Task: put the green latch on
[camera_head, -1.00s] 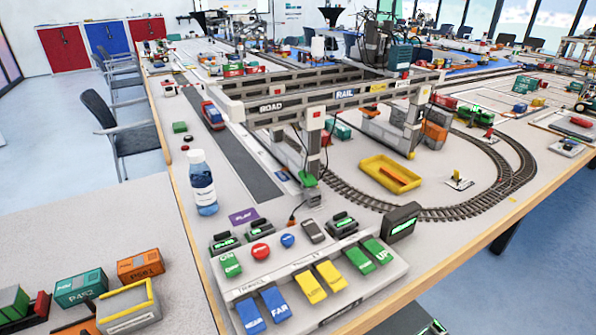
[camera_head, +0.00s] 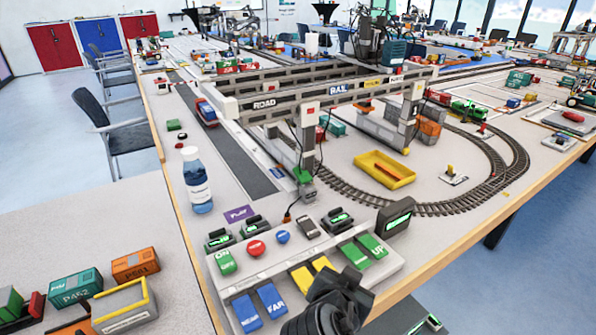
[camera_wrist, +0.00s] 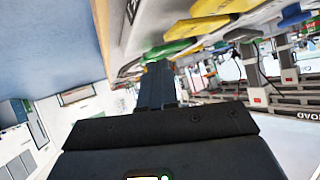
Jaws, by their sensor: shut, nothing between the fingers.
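A small green rocker (camera_head: 226,262), its lettering looking like "ON", sits at the left end of the pale control panel (camera_head: 300,262). A pair of wider green keys (camera_head: 372,246), one marked "UP", sits at the panel's right. I cannot tell by shape alone which one is called the latch. My gripper (camera_head: 352,277) is shut and empty, over the front right of the panel, partly covering the yellow keys and well right of the small green rocker. In the wrist view my shut fingers (camera_wrist: 157,68) point toward a green key (camera_wrist: 166,50) and yellow keys (camera_wrist: 210,25).
Blue keys (camera_head: 260,306) lie at the panel's front left. A red button (camera_head: 256,248) and blue button (camera_head: 283,237) are behind. A dark display box (camera_head: 396,217) stands at the back right corner. A bottle (camera_head: 197,180) and the gantry crane (camera_head: 325,95) stand beyond.

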